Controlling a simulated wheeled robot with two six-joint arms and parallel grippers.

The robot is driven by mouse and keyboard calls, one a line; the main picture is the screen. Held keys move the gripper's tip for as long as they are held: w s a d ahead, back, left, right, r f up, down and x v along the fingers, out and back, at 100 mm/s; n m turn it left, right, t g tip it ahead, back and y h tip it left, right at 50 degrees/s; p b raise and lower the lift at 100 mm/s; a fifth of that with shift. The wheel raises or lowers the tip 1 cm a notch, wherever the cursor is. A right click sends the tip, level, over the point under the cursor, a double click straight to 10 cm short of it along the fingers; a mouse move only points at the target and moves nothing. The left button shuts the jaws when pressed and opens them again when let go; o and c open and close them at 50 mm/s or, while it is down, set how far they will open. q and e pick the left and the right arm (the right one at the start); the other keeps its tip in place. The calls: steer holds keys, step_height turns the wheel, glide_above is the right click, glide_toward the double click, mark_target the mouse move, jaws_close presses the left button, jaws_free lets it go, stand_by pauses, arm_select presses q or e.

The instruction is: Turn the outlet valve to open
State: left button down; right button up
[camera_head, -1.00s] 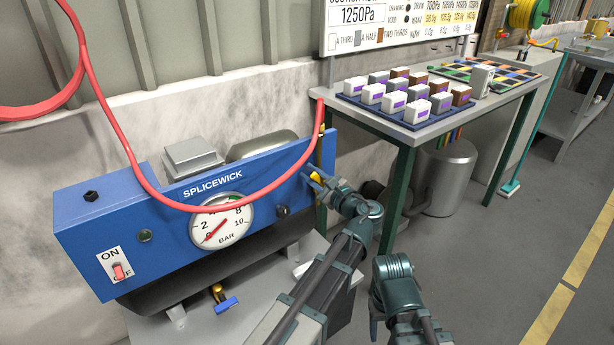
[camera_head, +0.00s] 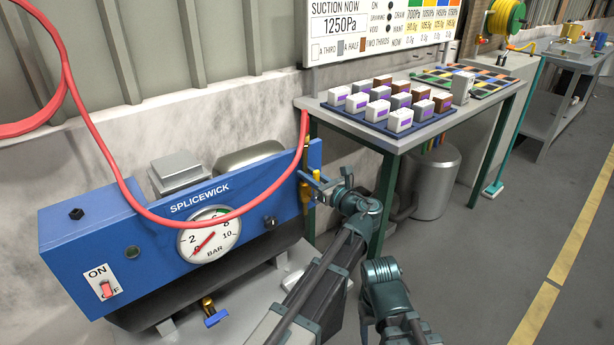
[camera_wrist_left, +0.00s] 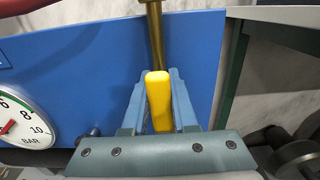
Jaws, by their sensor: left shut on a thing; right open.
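The outlet valve's yellow handle (camera_wrist_left: 158,100) is between the fingers of my left gripper (camera_wrist_left: 157,76), which is shut on it. A brass pipe (camera_wrist_left: 155,35) runs up just beyond the handle, roughly in line with it in the wrist view. In the head view my left gripper (camera_head: 308,180) is at the right end of the blue SPLICEWICK compressor panel (camera_head: 160,235), and the handle is mostly covered by the fingers. My right gripper (camera_head: 364,322) hangs low at the bottom, apart from everything, its fingers hardly visible.
A pressure gauge (camera_head: 209,240) and a red ON/OFF switch (camera_head: 107,289) are on the panel. A blue-levered brass valve (camera_head: 214,318) is underneath. A red hose (camera_head: 95,140) droops across the front. A bench (camera_head: 405,141) with blocks stands right; floor beyond is clear.

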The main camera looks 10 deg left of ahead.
stand_by(0.5)
arm_select(q)
steer(key=c, duration=0.7)
jaws_free()
